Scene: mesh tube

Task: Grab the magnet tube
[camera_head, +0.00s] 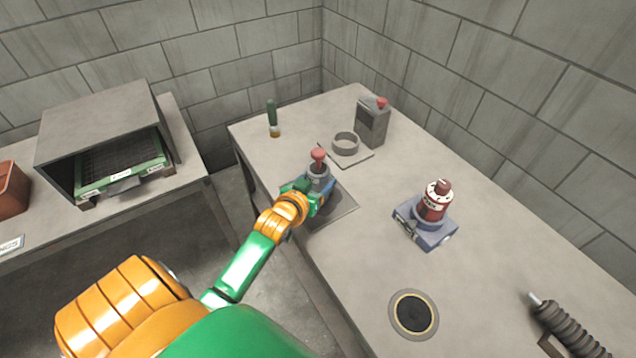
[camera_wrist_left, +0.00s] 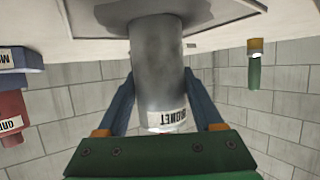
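The magnet tube (camera_head: 318,172) is a grey cylinder with a red knob on top, standing upright on a dark plate (camera_head: 338,208) near the bench's left edge. In the left wrist view, which is upside down, the tube (camera_wrist_left: 158,70) carries a label reading MAGNET. My left gripper (camera_head: 313,192) is at the tube, with one blue finger on each side of it. In the left wrist view the fingertips (camera_wrist_left: 158,80) lie close against the tube's sides; whether they press on it cannot be told. My right gripper is not in view.
A red bottle on a blue base (camera_head: 427,228) stands right of the tube. Behind are a ring on a plate (camera_head: 345,144), a grey box with red knob (camera_head: 373,122) and a green tool (camera_head: 272,119). A round inset (camera_head: 413,313) and a coiled part (camera_head: 570,328) are in front.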

